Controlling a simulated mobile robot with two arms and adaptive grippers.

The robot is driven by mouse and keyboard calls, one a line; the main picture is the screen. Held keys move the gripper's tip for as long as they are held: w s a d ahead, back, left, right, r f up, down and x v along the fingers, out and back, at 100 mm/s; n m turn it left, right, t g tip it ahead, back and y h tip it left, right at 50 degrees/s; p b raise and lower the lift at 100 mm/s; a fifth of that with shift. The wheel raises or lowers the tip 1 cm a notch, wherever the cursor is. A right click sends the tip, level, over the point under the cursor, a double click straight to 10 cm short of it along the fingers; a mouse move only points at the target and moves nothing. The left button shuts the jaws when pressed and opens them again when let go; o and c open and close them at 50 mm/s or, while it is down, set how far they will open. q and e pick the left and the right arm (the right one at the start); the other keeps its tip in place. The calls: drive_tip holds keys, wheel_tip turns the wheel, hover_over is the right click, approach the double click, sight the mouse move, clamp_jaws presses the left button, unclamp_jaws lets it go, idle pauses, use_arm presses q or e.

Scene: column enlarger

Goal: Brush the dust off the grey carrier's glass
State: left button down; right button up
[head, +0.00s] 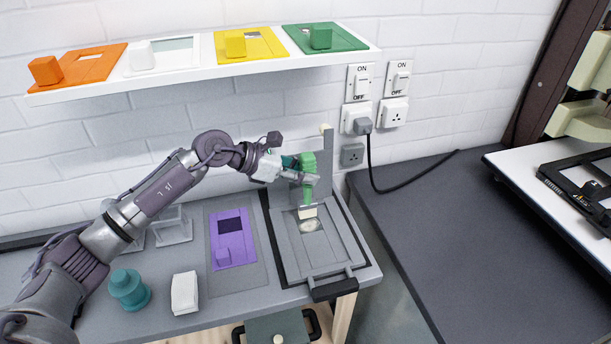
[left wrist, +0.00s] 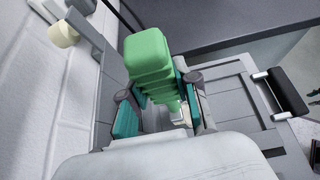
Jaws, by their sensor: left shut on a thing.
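My left gripper (head: 304,180) is shut on the green brush (head: 308,163), which stands upright with its pale bristles (head: 307,212) pointing down. The grey carrier (head: 288,247) lies flat beneath, and the bristles are over the far part of its small glass window (head: 312,226). A pale, dust-like patch shows on the glass just in front of the bristles. I cannot tell whether the bristles touch the glass. In the left wrist view the ribbed green handle (left wrist: 150,60) sits between the teal finger pads and hides most of the glass. My right gripper is not in view.
A purple carrier (head: 233,252) lies left of the grey one. A white block (head: 185,292) and a teal jar (head: 128,289) stand farther left. A shelf (head: 200,75) holds several coloured carriers above. The dark worktop (head: 440,230) at right is mostly clear, with a black cable.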

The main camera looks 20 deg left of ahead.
use_arm(q)
drive_tip(key=shift+f, duration=0.1)
idle(0.6)
drive_tip(key=shift+f+b, duration=0.8)
idle(0.8)
drive_tip(key=shift+s, duration=0.1)
drive_tip(key=s+d, duration=0.1)
drive_tip(key=s+d+p, duration=0.1)
drive_tip(key=s, duration=0.1)
drive_tip(key=shift+w, duration=0.1)
idle(0.6)
